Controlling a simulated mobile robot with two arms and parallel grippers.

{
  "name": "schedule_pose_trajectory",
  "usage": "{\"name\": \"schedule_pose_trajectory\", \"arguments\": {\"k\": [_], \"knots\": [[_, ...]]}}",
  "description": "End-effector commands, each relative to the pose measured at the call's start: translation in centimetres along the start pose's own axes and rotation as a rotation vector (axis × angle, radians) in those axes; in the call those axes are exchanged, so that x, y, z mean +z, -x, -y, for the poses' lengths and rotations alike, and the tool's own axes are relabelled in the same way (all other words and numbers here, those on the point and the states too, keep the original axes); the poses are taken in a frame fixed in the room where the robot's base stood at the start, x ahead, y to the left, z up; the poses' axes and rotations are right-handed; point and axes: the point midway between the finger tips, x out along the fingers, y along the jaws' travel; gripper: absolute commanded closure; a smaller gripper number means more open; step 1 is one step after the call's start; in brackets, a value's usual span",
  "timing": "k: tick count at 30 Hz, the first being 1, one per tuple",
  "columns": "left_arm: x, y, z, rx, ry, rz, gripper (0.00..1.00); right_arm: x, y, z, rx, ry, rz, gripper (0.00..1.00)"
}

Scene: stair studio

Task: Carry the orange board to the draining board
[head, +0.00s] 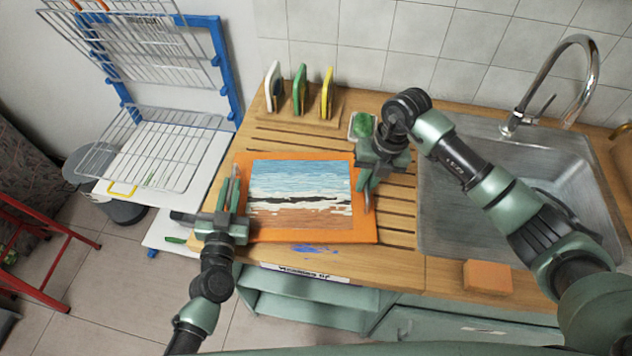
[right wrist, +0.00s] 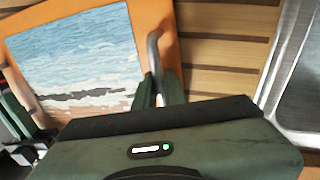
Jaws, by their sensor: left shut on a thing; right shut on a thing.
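The orange board (head: 310,237) carries a painting of sea and sand (head: 300,195) and has a metal handle on each short side. It is over the grooved wooden draining board (head: 398,215); I cannot tell whether it touches the wood. My left gripper (head: 232,195) is shut on the board's left handle. My right gripper (head: 364,185) is shut on the right handle. The right wrist view shows the board's orange edge (right wrist: 155,14), the right handle (right wrist: 154,50) and my right gripper (right wrist: 160,88) at it.
A steel sink (head: 450,190) with a tap (head: 560,80) lies right of the draining board. A rack with white, green and yellow boards (head: 300,95) stands behind. A green sponge (head: 362,126) sits in a dish. An orange block (head: 487,277) lies at the front edge. A wire rack (head: 150,150) stands left.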

Motion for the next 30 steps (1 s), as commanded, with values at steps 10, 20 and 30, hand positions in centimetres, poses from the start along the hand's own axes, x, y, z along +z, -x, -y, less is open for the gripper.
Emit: {"name": "schedule_pose_trajectory", "arguments": {"k": [10,20,30], "knots": [[0.3,0.0,0.1,-0.002,-0.002,0.001,0.66,0.1,-0.2,0.2,-0.003,-0.002,0.002,0.68],[0.4,2.6,0.0,-0.001,-0.002,0.004,0.66,0.0,-0.2,0.1,-0.001,-0.001,0.001,0.68],[0.4,9.7,0.0,0.000,-0.004,0.004,0.66,0.0,-0.3,0.1,0.000,0.000,0.000,0.68]]}}
